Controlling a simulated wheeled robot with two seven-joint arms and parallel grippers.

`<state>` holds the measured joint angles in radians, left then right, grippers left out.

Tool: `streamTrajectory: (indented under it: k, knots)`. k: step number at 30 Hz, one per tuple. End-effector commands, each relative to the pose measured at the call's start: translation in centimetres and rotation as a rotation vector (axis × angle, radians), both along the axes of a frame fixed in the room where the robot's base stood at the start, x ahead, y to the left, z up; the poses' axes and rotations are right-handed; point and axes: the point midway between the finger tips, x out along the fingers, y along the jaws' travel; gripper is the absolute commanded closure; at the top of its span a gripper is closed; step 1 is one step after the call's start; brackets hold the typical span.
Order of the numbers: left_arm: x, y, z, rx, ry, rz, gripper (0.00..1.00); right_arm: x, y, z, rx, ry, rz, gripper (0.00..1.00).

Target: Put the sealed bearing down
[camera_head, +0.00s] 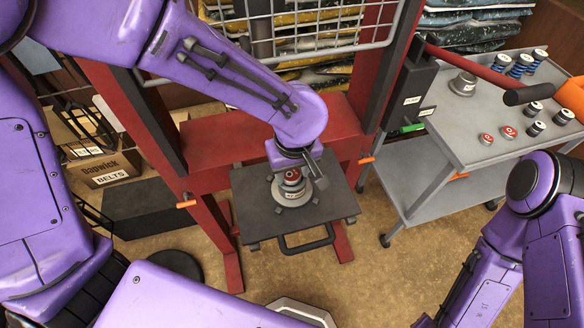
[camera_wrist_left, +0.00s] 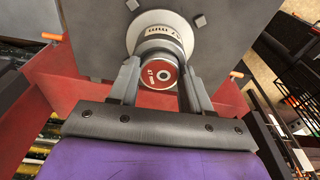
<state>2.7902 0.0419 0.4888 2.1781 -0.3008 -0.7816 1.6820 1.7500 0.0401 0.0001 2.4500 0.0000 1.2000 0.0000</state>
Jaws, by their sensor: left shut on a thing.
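The sealed bearing (camera_head: 292,175) has a red face with a pale ring and a dark centre. My left gripper (camera_head: 304,174) is shut on it, above a round pale fixture (camera_head: 292,194) on the dark plate of the red press. In the left wrist view the bearing (camera_wrist_left: 158,76) sits between the two grey fingers, in front of the fixture's pale ring (camera_wrist_left: 158,20). Whether it touches the fixture is hidden. My right arm is at the lower right. Only a small dark part at its end shows at the bottom edge, so its gripper's state is unclear.
Red uprights and a wire guard (camera_head: 300,30) stand close behind. A grey cart (camera_head: 455,125) at the right carries red-faced and dark cylinders and a grey round fixture.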

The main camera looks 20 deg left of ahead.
Motion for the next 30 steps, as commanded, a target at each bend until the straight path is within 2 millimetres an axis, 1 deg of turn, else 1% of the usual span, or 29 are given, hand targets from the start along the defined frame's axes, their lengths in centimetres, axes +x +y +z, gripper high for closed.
streamTrajectory:
  k: [1, 2, 3, 11, 14, 17, 20, 21, 23, 24, 27, 30]
  knots:
    - [-0.1, 0.0, -0.2, -0.001, 0.003, 0.0, 0.49, 0.0, 0.0, -0.1, 0.0, 0.0, 0.0, 0.57]
    - [-0.1, -0.1, -0.2, -0.001, 0.003, 0.0, 0.39, 0.0, 0.0, -0.1, 0.0, 0.0, 0.0, 0.57]
    - [-0.1, -0.1, -0.2, -0.001, 0.003, 0.0, 0.26, 0.0, 0.0, -0.1, 0.0, 0.0, 0.0, 0.57]
    - [-0.1, -0.1, -0.1, 0.0, 0.002, 0.0, 0.26, 0.0, 0.0, -0.1, 0.0, 0.0, 0.0, 0.57]
    - [-0.1, -0.1, 0.6, 0.0, -0.001, 0.0, 0.26, 0.0, 0.0, 0.0, 0.0, 0.0, 0.0, 0.57]
    - [-0.2, -0.3, 2.4, -0.002, -0.004, 0.0, 0.26, 0.0, 0.0, 0.0, 0.0, 0.0, 0.0, 0.57]
    - [-0.5, -0.4, 5.1, -0.002, -0.005, -0.001, 0.26, 0.0, 0.0, 0.1, 0.0, 0.0, 0.0, 0.57]
    - [-0.6, -0.5, 6.3, -0.002, -0.004, 0.0, 0.26, 0.0, 0.0, 0.4, 0.0, 0.0, 0.0, 0.57]
    - [-0.7, -0.6, 7.8, -0.003, -0.003, 0.0, 0.26, 0.0, 0.0, 0.7, 0.0, 0.0, 0.0, 0.57]
    - [-0.9, -0.8, 9.1, -0.007, 0.001, -0.003, 0.26, 0.0, 0.0, 1.7, 0.0, 0.0, 0.0, 0.57]
    - [-1.1, -0.9, 10.8, -0.004, 0.002, -0.002, 0.26, 0.0, 0.0, 2.4, 0.0, 0.0, 0.0, 0.57]
    - [-1.2, -0.9, 11.6, -0.002, 0.003, -0.001, 0.26, 0.0, 0.0, 2.7, 0.0, 0.0, 0.0, 0.57]
